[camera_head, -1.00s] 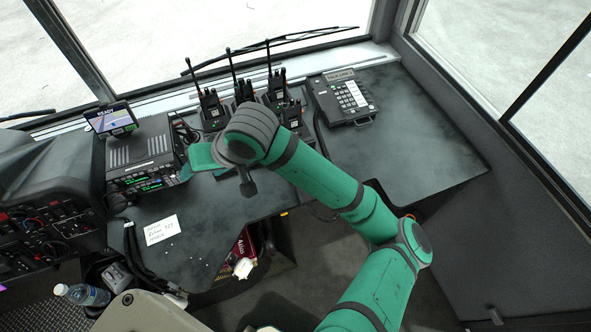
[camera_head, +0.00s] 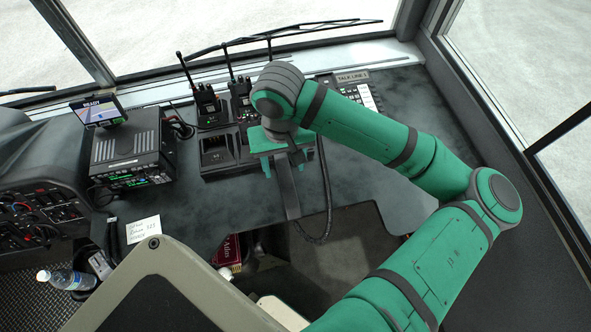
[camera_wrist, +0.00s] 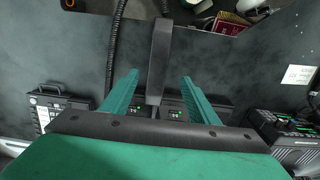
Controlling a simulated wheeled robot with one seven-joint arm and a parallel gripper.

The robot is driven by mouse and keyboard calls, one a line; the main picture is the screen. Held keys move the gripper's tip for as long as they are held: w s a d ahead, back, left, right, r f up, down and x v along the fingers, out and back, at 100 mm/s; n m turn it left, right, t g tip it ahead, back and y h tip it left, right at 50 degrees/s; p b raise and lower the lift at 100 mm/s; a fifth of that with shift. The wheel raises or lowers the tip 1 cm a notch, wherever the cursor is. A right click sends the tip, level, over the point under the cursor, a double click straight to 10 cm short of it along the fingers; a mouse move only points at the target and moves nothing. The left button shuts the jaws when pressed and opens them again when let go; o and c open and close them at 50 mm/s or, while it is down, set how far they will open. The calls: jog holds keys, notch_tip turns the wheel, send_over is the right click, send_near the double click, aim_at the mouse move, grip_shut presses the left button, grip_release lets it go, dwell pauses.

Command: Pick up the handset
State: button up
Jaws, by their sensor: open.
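The handset (camera_head: 287,188) is a long dark bar below my gripper in the head view. In the wrist view the handset (camera_wrist: 160,62) lies lengthwise between my two fingers, with a gap visible on each side. My gripper (camera_head: 280,160) is open; its green fingers also show in the wrist view (camera_wrist: 158,92). A black cord (camera_head: 326,195) loops from the handset's lower end. Whether the handset rests on anything is unclear. The desk phone (camera_head: 352,88) is partly hidden behind my arm; it also shows in the wrist view (camera_wrist: 50,105).
Handheld radios (camera_head: 207,100) stand in chargers (camera_head: 217,150) behind and left of my gripper. A radio unit (camera_head: 133,150) and small screen (camera_head: 100,111) are further left. A seat (camera_head: 165,285) is in front. The right part of the dark desk (camera_head: 415,95) is clear.

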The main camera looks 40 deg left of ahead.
aim_at(286, 182)
jog(key=shift+w+f, duration=0.15)
jog(key=shift+f, duration=2.5)
jog(key=shift+w+f, duration=0.1)
jog(key=shift+f, duration=2.5)
jog(key=c, duration=1.3)
jog(key=shift+c, duration=0.2)
jog(key=shift+r, duration=0.15)
